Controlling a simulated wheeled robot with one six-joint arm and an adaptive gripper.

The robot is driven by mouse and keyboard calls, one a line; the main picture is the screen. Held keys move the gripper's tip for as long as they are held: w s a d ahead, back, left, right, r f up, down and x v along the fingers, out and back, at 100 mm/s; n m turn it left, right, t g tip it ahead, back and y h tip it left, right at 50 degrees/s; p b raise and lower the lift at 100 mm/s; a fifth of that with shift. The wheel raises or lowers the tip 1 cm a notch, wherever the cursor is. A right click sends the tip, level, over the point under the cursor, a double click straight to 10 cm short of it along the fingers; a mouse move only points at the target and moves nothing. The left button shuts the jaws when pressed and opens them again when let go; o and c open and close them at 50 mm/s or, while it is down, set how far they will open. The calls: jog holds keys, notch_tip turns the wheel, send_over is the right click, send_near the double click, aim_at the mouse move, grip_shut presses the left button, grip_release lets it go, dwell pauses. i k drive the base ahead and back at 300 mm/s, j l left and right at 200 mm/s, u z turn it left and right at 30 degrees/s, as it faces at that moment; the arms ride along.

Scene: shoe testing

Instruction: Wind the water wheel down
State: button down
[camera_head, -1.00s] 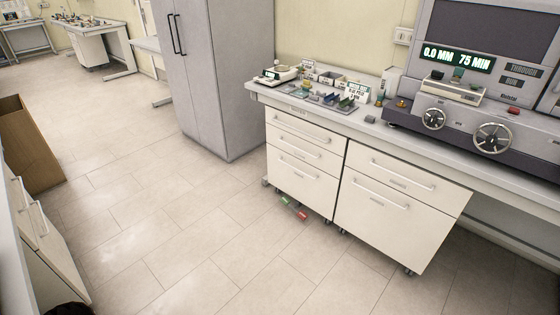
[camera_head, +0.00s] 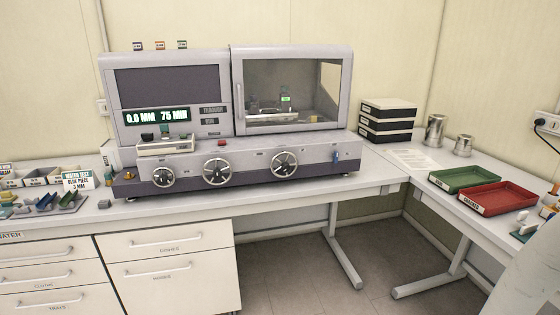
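The grey testing machine (camera_head: 232,120) stands on the bench against the back wall. Three spoked handwheels are on its front: a left wheel (camera_head: 163,178), a middle wheel (camera_head: 217,171) and a right wheel (camera_head: 284,164). The labels near them are too small to read, so I cannot tell which is the water wheel. The display (camera_head: 157,116) reads 0.0 MM and 75 MIN. A clear window (camera_head: 291,92) covers the right half of the machine. My gripper is not in view.
Small bins and a card (camera_head: 77,181) stand on the bench at left. Drawers (camera_head: 165,268) are below. The floor under the bench's middle is clear.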

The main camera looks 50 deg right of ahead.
aim_at(285, 166)
jog(key=z, duration=1.15)
